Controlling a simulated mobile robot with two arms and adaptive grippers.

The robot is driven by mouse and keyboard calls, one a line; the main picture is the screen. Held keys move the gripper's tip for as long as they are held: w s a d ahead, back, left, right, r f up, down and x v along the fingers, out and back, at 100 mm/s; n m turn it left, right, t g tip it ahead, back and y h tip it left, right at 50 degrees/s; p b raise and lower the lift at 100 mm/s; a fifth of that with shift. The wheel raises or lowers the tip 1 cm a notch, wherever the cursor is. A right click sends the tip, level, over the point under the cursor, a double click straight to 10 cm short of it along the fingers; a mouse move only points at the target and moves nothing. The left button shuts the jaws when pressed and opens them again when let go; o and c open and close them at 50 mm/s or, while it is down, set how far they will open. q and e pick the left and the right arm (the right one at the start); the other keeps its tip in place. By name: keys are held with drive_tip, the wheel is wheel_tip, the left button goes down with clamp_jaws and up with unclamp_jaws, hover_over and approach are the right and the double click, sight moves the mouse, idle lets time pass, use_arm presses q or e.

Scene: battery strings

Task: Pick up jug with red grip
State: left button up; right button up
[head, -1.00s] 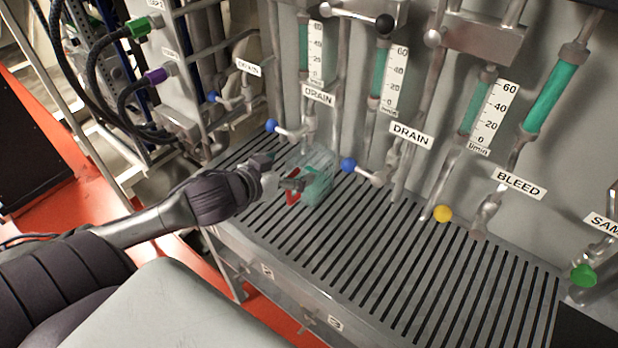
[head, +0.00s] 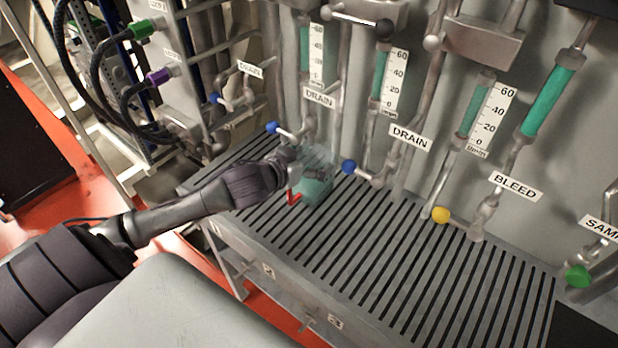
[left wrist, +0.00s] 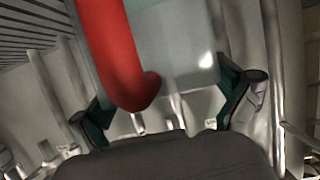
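The jug with the red grip is a clear jug with teal liquid (head: 316,188). It stands on the slatted drain grate, below a DRAIN outlet. Its red grip (head: 294,198) faces my side and shows large in the left wrist view (left wrist: 116,55). My left gripper (head: 306,168) is at the jug's upper part, above the red grip. In the left wrist view its two fingers (left wrist: 165,108) are spread, one on each side of the jug. I cannot tell whether they touch it. The hand hides part of the jug. My right gripper is not in view.
The slatted grate (head: 400,270) is clear to the right of the jug. Behind it are pipes with blue (head: 348,166), yellow (head: 441,215) and green (head: 578,277) valve knobs. A blue-knobbed valve (head: 272,127) is close behind the left hand. Hoses hang at the upper left.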

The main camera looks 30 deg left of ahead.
use_arm(q)
drive_tip(key=c, duration=1.3)
drive_tip(key=shift+r, duration=0.1)
drive_tip(key=shift+c, duration=0.6)
